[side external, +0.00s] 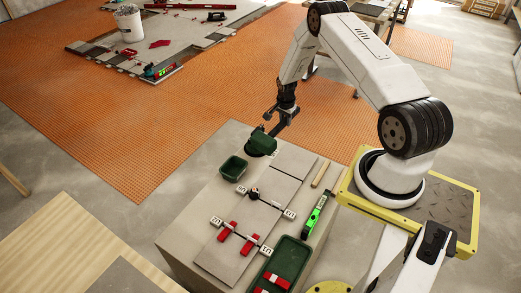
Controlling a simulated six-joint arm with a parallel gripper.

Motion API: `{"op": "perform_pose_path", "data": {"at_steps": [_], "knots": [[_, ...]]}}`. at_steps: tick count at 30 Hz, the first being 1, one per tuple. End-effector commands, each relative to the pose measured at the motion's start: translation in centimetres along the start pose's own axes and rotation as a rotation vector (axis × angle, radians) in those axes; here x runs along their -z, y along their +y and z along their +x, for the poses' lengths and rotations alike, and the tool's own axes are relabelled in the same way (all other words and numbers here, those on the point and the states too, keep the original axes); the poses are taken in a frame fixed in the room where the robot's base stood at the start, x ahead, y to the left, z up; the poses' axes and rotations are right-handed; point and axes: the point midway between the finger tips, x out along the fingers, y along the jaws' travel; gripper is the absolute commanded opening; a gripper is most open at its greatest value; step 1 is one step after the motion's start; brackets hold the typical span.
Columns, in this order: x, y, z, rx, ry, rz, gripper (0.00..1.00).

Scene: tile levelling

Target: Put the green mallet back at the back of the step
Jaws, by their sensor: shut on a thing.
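The dark green mallet (260,144) is at the back end of the grey step (184,238), beside the small green bin (233,168) and behind the tiles. My gripper (273,124) is shut on the mallet, reaching it from the upper right. The jaws and the mallet's handle are small and partly hidden, so the exact grip is unclear. I cannot tell whether the mallet touches the step's top or hangs just above it.
Grey tiles (282,160) run along the step, with white clips and red wedges (228,231) at their joints. A small dark object (254,193) stands on the tiles. A green level (314,216), wooden stick (320,174) and green tray (283,252) lie along the right side.

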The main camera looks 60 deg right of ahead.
Motion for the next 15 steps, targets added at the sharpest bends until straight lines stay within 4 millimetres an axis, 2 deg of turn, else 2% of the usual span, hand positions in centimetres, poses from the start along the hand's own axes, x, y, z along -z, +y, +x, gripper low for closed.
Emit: {"op": "perform_pose_path", "data": {"at_steps": [1,6,15], "knots": [[-1.7,-1.1,-0.2,0.003,-0.005,-0.011,0.00],[-6.9,-3.5,-0.6,0.008,-0.021,-0.028,0.00],[-16.6,-6.5,-1.4,0.009,-0.051,-0.058,0.00]]}}
